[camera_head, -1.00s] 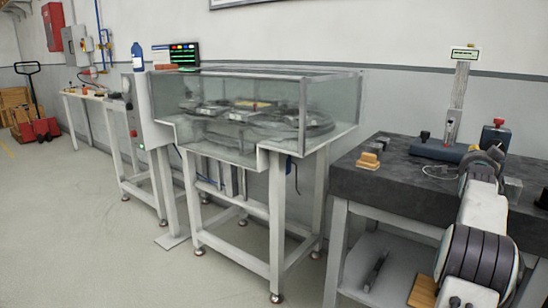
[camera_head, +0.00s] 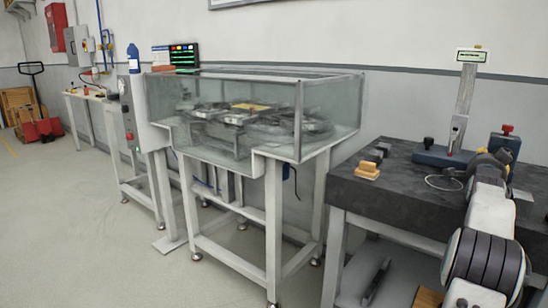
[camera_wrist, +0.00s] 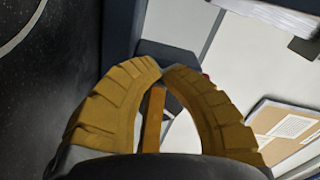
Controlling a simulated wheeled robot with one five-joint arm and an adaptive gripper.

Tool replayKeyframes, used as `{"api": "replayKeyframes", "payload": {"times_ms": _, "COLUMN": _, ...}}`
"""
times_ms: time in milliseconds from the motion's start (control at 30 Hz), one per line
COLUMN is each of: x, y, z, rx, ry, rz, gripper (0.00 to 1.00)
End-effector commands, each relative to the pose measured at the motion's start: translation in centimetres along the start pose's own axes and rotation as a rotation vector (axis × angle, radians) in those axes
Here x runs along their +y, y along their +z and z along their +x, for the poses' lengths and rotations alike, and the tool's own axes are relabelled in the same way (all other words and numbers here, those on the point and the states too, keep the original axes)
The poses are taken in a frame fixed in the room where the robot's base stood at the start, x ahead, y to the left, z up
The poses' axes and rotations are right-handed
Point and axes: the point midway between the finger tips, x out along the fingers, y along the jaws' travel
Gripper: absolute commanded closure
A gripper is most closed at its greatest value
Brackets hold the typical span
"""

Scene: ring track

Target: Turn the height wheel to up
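A height gauge stands on the dark stone table (camera_head: 400,190): a tall grey column (camera_head: 466,95) with a small display (camera_head: 471,56) on top and a dark blue base (camera_head: 440,157). A black knob (camera_head: 430,139) rises from the base's left end. I cannot make out for sure which part is the height wheel. My gripper (camera_head: 492,158) is right of the base, in front of a dark block with a red knob (camera_head: 507,129). In the wrist view my gripper's yellow fingers (camera_wrist: 161,70) meet at the tips, with no held object visible. A dark blue part (camera_wrist: 170,54) shows behind them.
A thin cable loop (camera_head: 444,183) lies in front of the gauge. A glass-cased machine (camera_head: 230,120) stands left of the table.

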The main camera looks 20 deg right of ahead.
Motion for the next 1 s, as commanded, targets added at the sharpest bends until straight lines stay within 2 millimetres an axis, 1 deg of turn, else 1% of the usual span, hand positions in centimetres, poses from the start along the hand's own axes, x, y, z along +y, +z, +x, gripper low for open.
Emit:
{"api": "replayKeyframes", "payload": {"times_ms": 33, "x": -0.3, "y": 0.1, "z": 0.0, "rx": 0.001, "ry": -0.007, "rz": -0.001, "gripper": 1.0}}
{"api": "replayKeyframes", "payload": {"times_ms": 400, "x": -0.5, "y": 0.1, "z": 0.0, "rx": 0.001, "ry": -0.011, "rz": -0.002, "gripper": 1.0}}
{"api": "replayKeyframes", "payload": {"times_ms": 667, "x": -0.6, "y": 0.7, "z": 0.0, "rx": -0.006, "ry": -0.016, "rz": -0.002, "gripper": 1.0}}
{"api": "replayKeyframes", "payload": {"times_ms": 833, "x": -0.3, "y": 1.0, "z": -0.8, "rx": -0.007, "ry": -0.015, "rz": -0.001, "gripper": 1.0}}
{"api": "replayKeyframes", "payload": {"times_ms": 1000, "x": -0.1, "y": 1.0, "z": -2.3, "rx": -0.007, "ry": -0.014, "rz": -0.001, "gripper": 1.0}}
